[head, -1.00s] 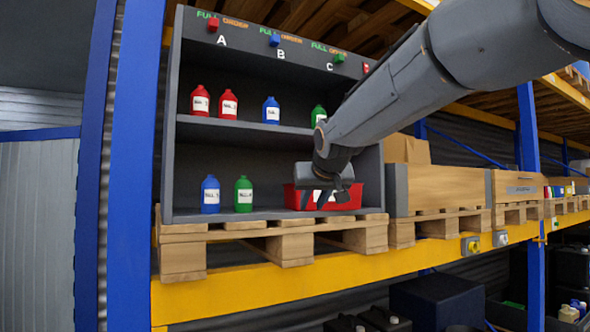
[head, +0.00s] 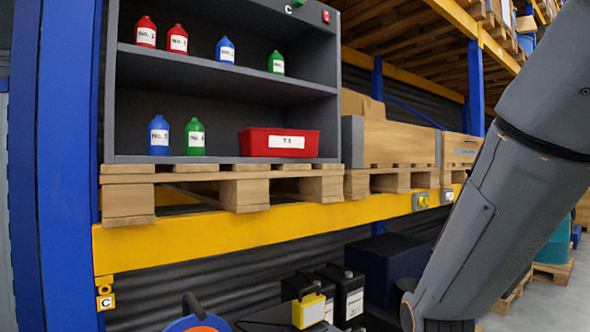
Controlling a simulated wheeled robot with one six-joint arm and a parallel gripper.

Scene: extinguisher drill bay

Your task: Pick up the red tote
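The red tote (head: 256,141) is a low open box with a white label reading about "T1". In the head view it sits on the right of the cabinet's lower shelf (head: 222,159). Nothing covers its front now. My arm comes in from the right edge and runs down to the bottom of the picture, well right of and below the tote. My gripper is not visible; the arm's end is cut off at the bottom edge.
A blue bottle (head: 158,136) and a green bottle (head: 195,138) stand left of the tote. Red, blue and green bottles stand on the upper shelf. A wooden pallet (head: 247,194) and yellow beam (head: 230,228) lie below. A wooden crate (head: 400,143) is to the right.

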